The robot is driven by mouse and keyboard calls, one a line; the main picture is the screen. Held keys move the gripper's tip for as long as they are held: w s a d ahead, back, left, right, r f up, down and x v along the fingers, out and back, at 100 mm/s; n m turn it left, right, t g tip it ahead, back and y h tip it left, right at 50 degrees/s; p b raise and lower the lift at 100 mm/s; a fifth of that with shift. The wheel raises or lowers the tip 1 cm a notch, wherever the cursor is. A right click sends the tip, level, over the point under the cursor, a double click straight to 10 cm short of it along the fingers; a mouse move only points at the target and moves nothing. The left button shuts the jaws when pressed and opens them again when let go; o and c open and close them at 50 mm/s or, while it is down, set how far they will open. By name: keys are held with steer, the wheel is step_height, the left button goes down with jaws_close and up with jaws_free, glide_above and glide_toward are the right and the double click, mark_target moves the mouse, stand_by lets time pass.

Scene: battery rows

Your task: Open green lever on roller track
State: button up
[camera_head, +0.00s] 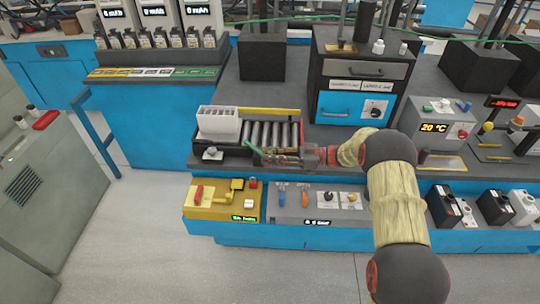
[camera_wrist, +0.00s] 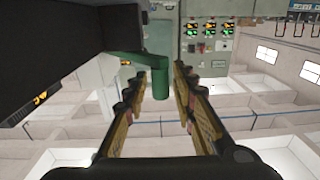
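The roller track (camera_head: 275,133) lies on the grey bench top, with metal rollers and a yellow rail along its back. The green lever (camera_head: 253,148) is at the track's front edge, partly hidden by my gripper (camera_head: 268,157), which reaches in from the right. In the wrist view the green lever (camera_wrist: 160,82) shows as an upright cylinder on a flat green arm. It stands between the fingertips of my gripper (camera_wrist: 160,76), which is open. A narrow gap shows on each side of the lever.
A white divided crate (camera_head: 219,128) sits on the left of the track. A blue-fronted cabinet (camera_head: 345,105) stands behind right. Yellow (camera_head: 210,203) and grey (camera_head: 290,215) control panels lie below the track. A dark block (camera_wrist: 60,50) fills the wrist view's upper left.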

steer(key=shift+o, duration=0.6)
steer(key=d, duration=1.2)
steer(key=shift+s, duration=0.45)
steer(key=shift+c, duration=0.2)
